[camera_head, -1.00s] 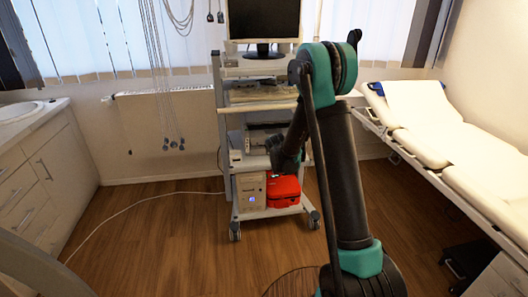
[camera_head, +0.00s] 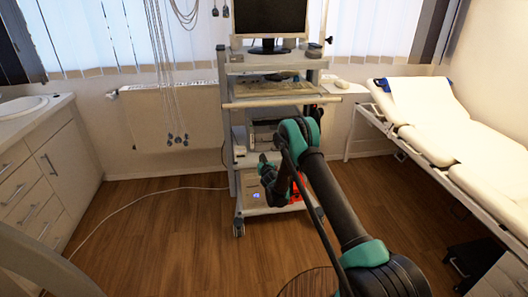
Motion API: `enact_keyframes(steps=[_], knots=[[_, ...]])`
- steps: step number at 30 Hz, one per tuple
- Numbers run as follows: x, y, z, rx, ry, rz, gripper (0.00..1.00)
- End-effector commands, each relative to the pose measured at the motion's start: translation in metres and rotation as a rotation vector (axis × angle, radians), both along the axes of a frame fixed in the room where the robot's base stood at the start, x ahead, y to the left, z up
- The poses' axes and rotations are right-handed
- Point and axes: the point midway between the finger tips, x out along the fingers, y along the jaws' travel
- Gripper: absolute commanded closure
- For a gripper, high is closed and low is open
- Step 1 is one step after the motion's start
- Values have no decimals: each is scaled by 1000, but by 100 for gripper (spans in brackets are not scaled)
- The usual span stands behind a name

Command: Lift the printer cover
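A dark grey and light box-shaped device (camera_head: 265,130), which looks like the printer, sits on a middle shelf of the wheeled cart (camera_head: 222,105). Its right part is hidden behind my arm, and I cannot make out its cover or whether that is raised. My gripper (camera_head: 264,161) is in front of the cart, lower than the device, near the shelf beneath it. It appears apart from the device. The fingers are small and dark, so I cannot tell whether they are open or shut.
A monitor (camera_head: 270,17) and a keyboard (camera_head: 280,77) are on the cart's upper levels. A beige computer box (camera_head: 256,198) and a red case (camera_head: 313,208) are at the bottom. An examination couch (camera_head: 440,140) stands right, cabinets (camera_head: 45,165) left. A white cable crosses the open wooden floor (camera_head: 150,240).

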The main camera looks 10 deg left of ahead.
Motion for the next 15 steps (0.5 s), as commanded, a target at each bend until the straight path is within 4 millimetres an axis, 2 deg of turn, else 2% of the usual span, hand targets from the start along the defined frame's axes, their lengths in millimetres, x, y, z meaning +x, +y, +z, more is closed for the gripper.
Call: enact_keyframes(steps=[5,15], knots=[[22,6,-4,1,1,-1,100],[78,21,-14,2,2,-2,100]])
